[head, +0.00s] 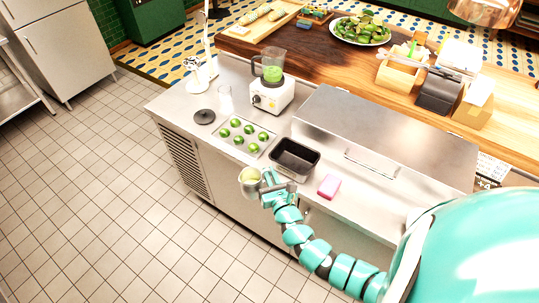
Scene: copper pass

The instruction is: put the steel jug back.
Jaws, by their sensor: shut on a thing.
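The steel jug (251,186) is in the head view, near the front edge of the steel counter (228,170). It is a small metal vessel with a pale yellow-green content at its open top. My gripper (268,186) is at the jug's right side and is shut on it. The jug looks upright. It appears to be held out at or just past the counter's front edge, and its exact height is hard to tell. The fingers are small in this view and partly hidden by the jug and the wrist.
A blender (272,84), a clear glass (225,97) and a dark round lid (204,116) stand farther back. A raised steel lid (385,125) is right.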

